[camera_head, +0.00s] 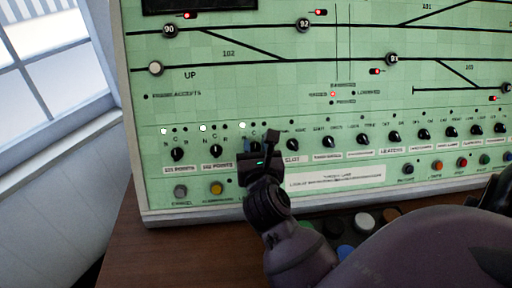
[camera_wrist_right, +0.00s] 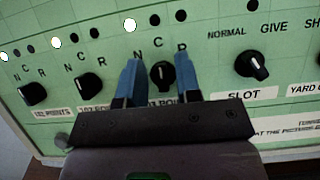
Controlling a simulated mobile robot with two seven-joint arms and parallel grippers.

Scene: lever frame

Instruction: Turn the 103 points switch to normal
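The third points switch is a black rotary knob (camera_wrist_right: 162,75) with N, C and R marked above it. In the right wrist view its pointer looks roughly upright, toward C. Its label below is mostly covered by my gripper and reads only in part. The white lamp (camera_wrist_right: 130,25) above its N is lit; the two beside it are dark. My right gripper (camera_wrist_right: 158,82) is open, its blue fingers on either side of the knob with a gap visible on each side. In the head view the right gripper (camera_head: 262,150) hides most of this knob. My left gripper is not seen.
The 101 points knob (camera_head: 177,154) and 102 points knob (camera_head: 215,151) are to the left. The slot knob (camera_wrist_right: 252,65) is close on the right. Push buttons (camera_head: 216,188) line the panel's lower edge. A wooden desk (camera_head: 160,250) lies below, and a window (camera_head: 45,60) is at left.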

